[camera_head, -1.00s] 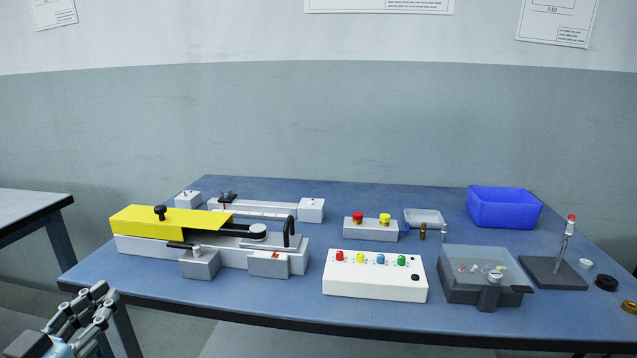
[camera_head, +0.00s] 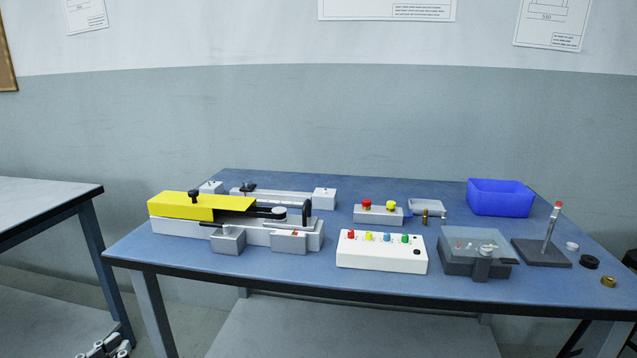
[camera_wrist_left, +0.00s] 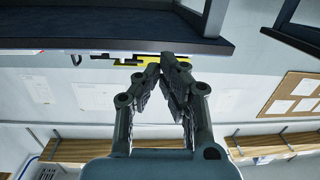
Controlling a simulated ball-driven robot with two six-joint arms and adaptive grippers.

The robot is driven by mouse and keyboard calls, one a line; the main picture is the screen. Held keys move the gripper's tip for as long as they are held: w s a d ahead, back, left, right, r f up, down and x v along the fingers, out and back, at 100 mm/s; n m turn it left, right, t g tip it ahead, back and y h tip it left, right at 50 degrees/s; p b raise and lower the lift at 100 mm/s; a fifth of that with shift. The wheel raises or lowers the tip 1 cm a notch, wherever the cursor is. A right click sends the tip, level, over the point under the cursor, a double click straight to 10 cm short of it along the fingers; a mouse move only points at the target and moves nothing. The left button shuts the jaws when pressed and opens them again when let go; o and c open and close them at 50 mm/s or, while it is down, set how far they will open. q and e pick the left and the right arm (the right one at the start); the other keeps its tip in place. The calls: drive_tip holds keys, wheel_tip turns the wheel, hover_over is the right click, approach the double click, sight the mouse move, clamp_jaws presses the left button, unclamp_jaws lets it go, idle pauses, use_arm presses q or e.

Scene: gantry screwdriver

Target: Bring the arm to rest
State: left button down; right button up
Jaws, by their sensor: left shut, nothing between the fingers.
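My left gripper (camera_head: 105,350) shows only at the bottom left edge of the head view, below table height and mostly cut off. In the left wrist view my left gripper (camera_wrist_left: 166,62) is shut with its fingertips together and nothing between them. It is apart from the blue-topped table, whose dark edge (camera_wrist_left: 110,44) shows beyond the fingertips. The yellow-covered machine (camera_head: 200,205) stands on the table (camera_head: 330,215), well away from the gripper; some of its yellow part (camera_wrist_left: 120,57) shows in the left wrist view. My right gripper is in neither view.
A white button box (camera_head: 382,262), a grey lidded box (camera_head: 470,268), a blue bin (camera_head: 500,198) and an upright tool on a stand (camera_head: 541,255) are on the table. A second table (camera_head: 40,205) stands at the left, with a floor gap between.

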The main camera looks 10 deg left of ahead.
use_arm(q)
drive_tip(key=s+d+f+g+y, duration=0.1)
drive_tip(key=s+f+g, duration=0.3)
drive_tip(key=s+f, duration=0.65)
drive_tip(key=s+f+g, duration=0.4)
drive_tip(key=s+f, duration=0.2)
drive_tip(key=f, duration=0.9)
drive_tip(key=s+d+f+g, duration=0.1)
drive_tip(key=s+f+g, duration=0.2)
drive_tip(key=s, duration=0.6)
drive_tip(key=s+d+f+g, duration=0.1)
drive_tip(key=s+f+g, duration=0.2)
drive_tip(key=s, duration=0.6)
drive_tip(key=s+d+f+g, duration=0.1)
drive_tip(key=s+f+g, duration=0.1)
drive_tip(key=s+f, duration=0.3)
drive_tip(key=s, duration=0.4)
drive_tip(key=shift+s+d+m+g, duration=0.3)
drive_tip(key=shift+s+g, duration=0.05)
drive_tip(key=shift+g, duration=0.05)
drive_tip(key=shift+f, duration=0.1)
